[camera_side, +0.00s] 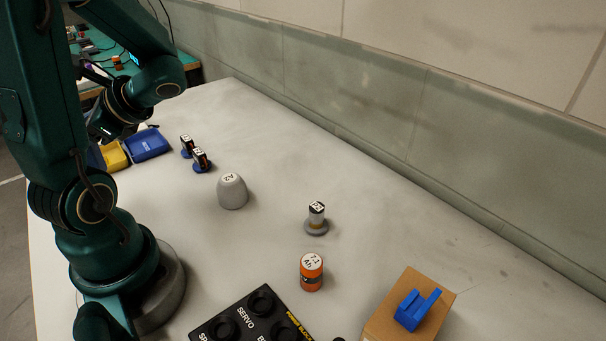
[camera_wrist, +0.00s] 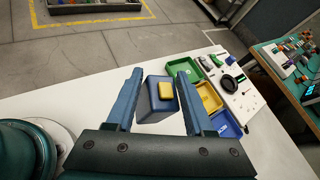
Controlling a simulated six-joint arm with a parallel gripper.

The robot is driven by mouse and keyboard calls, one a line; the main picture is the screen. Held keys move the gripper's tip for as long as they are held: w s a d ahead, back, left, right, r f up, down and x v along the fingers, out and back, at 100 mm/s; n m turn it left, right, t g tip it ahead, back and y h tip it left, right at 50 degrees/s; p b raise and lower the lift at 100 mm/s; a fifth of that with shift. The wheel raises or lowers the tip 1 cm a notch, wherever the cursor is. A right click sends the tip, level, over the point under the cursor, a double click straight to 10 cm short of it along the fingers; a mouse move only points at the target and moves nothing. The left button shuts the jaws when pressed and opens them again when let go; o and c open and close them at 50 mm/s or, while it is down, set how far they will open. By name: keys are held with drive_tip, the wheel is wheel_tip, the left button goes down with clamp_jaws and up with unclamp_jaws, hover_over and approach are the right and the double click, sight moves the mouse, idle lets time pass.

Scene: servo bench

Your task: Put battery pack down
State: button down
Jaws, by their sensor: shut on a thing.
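The battery pack (camera_wrist: 155,107) is a dark blue-grey block with a yellow patch on its top, seen in the wrist view. My gripper (camera_wrist: 158,82) has its two blue fingers on either side of the pack and is shut on it. The white bench top shows around the pack; I cannot tell whether the pack touches it. In the side view my gripper end is at the far left of the bench, largely hidden by my own arm, and the pack cannot be made out there.
Green (camera_wrist: 184,70), yellow (camera_wrist: 209,98) and blue (camera_wrist: 228,127) trays lie right of my gripper in the wrist view. In the side view a grey cap (camera_side: 232,192), an orange cylinder (camera_side: 311,274), a black control box (camera_side: 250,318) and a cardboard box (camera_side: 385,322) stand on the bench.

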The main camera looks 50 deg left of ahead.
drive_tip(key=w+a+m+t+y, duration=0.1)
drive_tip(key=w+m+t+y, duration=0.6)
drive_tip(key=w, duration=1.7)
drive_tip(key=shift+w+d+f+m+t+h, duration=0.3)
drive_tip(key=shift+w+d+f+t+h, duration=0.15)
drive_tip(key=shift+w+d+f, duration=0.9)
drive_tip(key=shift+w+d+f+m+t+h, duration=0.35)
drive_tip(key=shift+w+d+f, duration=0.55)
drive_tip(key=shift+w+f, duration=0.9)
drive_tip(key=shift+w+d+f+m+t+h, duration=0.25)
drive_tip(key=shift+w+d+f+t+h, duration=0.25)
drive_tip(key=shift+w+d+f, duration=1.1)
drive_tip(key=shift+s+a+f, duration=0.45)
drive_tip(key=shift+a+f, duration=0.05)
drive_tip(key=shift+f, duration=0.05)
drive_tip(key=shift+c, duration=1.4)
unclamp_jaws()
drive_tip(key=shift+r, duration=0.1)
